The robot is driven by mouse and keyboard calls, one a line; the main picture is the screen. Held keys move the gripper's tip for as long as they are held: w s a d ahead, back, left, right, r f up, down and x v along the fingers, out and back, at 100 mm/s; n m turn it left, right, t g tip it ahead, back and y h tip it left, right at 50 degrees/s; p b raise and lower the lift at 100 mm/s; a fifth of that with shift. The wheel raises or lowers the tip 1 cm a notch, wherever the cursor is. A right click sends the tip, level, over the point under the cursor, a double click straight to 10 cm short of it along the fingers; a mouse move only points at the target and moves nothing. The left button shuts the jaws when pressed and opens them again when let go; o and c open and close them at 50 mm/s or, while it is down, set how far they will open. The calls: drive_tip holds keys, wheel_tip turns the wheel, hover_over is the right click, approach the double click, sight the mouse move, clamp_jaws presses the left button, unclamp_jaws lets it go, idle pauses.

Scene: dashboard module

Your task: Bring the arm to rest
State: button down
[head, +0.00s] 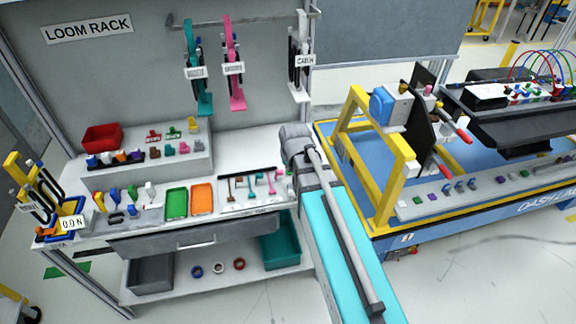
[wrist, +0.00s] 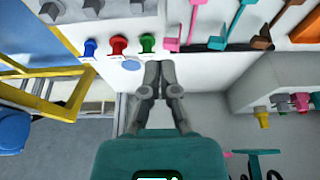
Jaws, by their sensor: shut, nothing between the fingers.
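My gripper (wrist: 160,68) shows in the wrist view with its two grey fingers together and nothing between them. It is over the white bench top (wrist: 190,62), close to a green knob-like piece (wrist: 148,42); I cannot tell how high above the bench it is. In the head view my turquoise and grey arm reaches up from the lower right to the right end of the loom rack bench, and the gripper itself is hidden there.
Red (wrist: 118,45) and blue (wrist: 90,47) pieces stand left of the fingers, hooked tools (wrist: 217,40) right. A yellow frame (head: 400,150) holds a module right of my arm. Looms (head: 233,65) hang above the bench. Green (head: 176,203) and orange (head: 202,199) trays lie on it.

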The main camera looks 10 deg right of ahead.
idle(0.3)
drive_tip(key=s+f+g, duration=0.1)
drive_tip(key=s+g, duration=0.2)
drive_tip(key=s, duration=1)
drive_tip(key=shift+g, duration=0.4)
drive_tip(key=shift+w, duration=0.1)
